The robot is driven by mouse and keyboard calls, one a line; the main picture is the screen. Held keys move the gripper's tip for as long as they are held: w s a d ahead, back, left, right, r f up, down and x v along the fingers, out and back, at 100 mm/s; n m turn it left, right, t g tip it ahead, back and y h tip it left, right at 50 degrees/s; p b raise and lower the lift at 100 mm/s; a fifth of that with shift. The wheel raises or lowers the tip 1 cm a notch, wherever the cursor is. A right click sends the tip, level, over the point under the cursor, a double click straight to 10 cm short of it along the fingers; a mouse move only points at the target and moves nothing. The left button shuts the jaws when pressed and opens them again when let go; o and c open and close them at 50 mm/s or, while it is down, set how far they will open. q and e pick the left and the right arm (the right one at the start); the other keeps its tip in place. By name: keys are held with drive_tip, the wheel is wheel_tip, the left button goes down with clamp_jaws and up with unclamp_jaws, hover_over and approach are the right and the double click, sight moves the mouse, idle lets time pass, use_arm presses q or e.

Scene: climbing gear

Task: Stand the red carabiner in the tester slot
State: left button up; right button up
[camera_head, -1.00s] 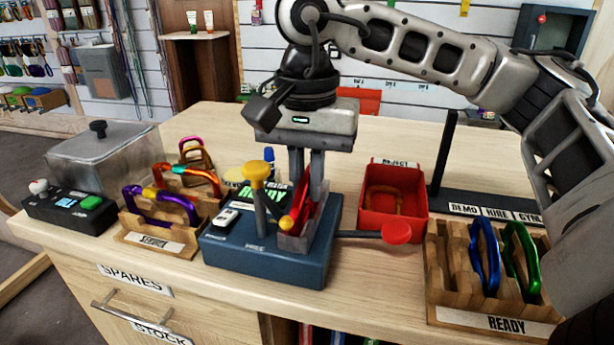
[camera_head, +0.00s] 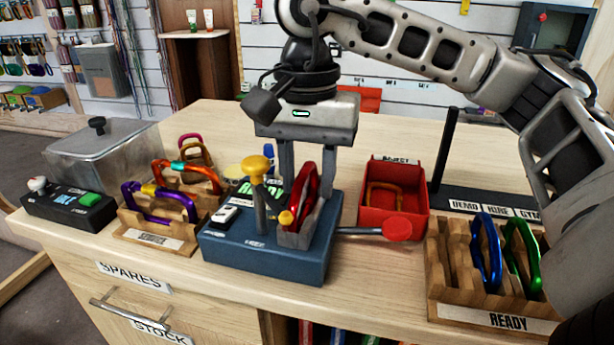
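The red carabiner (camera_head: 311,184) stands upright in the slot of the blue tester (camera_head: 265,262), its lower part between the grey slot walls (camera_head: 293,240). My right gripper (camera_head: 309,175) is open. Its two fingers are spread apart on either side of the carabiner's upper part, with a visible gap between them and the carabiner. The finger ends are partly hidden behind the tester and the carabiner. My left gripper is not in view.
The tester has a yellow-knobbed lever (camera_head: 257,168) and a red-ended handle (camera_head: 396,229) sticking out to the right. A red reject bin (camera_head: 393,213) stands behind. The ready rack (camera_head: 455,290) holds blue and green carabiners. The service rack (camera_head: 150,236) is at left.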

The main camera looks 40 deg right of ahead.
use_arm(q)
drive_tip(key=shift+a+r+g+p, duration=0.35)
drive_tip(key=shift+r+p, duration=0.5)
drive_tip(key=shift+p, duration=1.5)
use_arm(e)
wheel_tip(320, 180, up, 15)
drive_tip(key=shift+r, duration=0.15)
